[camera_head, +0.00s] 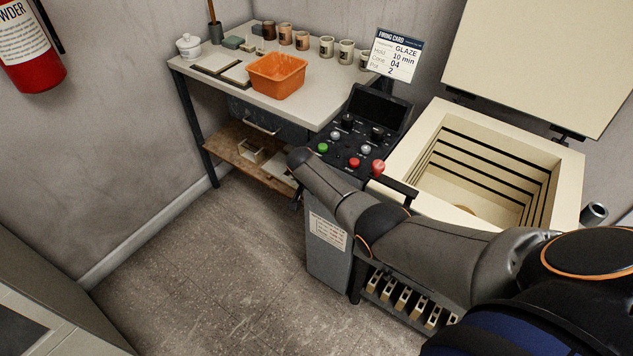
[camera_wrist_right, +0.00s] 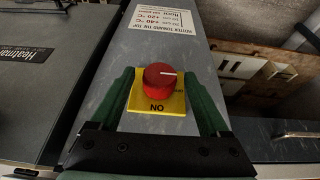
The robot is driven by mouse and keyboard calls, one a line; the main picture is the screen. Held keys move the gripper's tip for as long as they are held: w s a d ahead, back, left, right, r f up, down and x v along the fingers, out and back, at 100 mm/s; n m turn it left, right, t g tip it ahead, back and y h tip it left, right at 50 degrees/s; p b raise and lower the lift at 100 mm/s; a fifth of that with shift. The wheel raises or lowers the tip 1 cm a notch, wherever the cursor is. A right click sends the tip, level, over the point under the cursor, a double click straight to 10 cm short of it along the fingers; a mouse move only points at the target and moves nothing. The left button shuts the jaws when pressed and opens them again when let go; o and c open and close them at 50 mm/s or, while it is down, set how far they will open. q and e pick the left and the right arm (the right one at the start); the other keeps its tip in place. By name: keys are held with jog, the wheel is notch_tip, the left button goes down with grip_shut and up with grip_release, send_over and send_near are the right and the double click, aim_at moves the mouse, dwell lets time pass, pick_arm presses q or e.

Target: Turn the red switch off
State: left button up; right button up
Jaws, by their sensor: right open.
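In the right wrist view, the red switch (camera_wrist_right: 158,80) is a round knob with a white line on its top that points to the right. It sits on a yellow plate (camera_wrist_right: 172,104) on the side of a grey cabinet (camera_wrist_right: 180,50). My right gripper (camera_wrist_right: 158,86) is open, with one green finger on each side of the knob. I cannot tell whether they touch it. In the head view, the switch and right gripper are hidden. My left gripper is not in view.
A control panel (camera_head: 338,150) with several buttons and knobs tops the cabinet, beside an open kiln (camera_head: 430,130). A table (camera_head: 306,100) at the back holds an orange bin (camera_head: 277,75) and several cups. The floor (camera_head: 215,265) at left is clear.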

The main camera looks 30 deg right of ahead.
jog(key=p+v, duration=0.3)
jog(key=v, duration=0.7)
jog(key=shift+r, duration=0.3)
jog(key=s+a+f+n+t+y, duration=0.3)
jog(key=s+a+f+n+t, duration=0.15)
jog(key=s+f+n, duration=0.5)
jog(key=s+a+r+n+t+y, duration=0.1)
jog(key=s+a+n+y, duration=0.1)
jog(key=s+a, duration=0.3)
jog(key=s+a+r+n+t+y, duration=0.1)
jog(key=s+a+n, duration=0.3)
jog(key=s, duration=0.7)
jog(key=shift+s+a+r+t+y, duration=0.4)
jog(key=shift+r+t, duration=0.1)
jog(key=shift+t, duration=0.15)
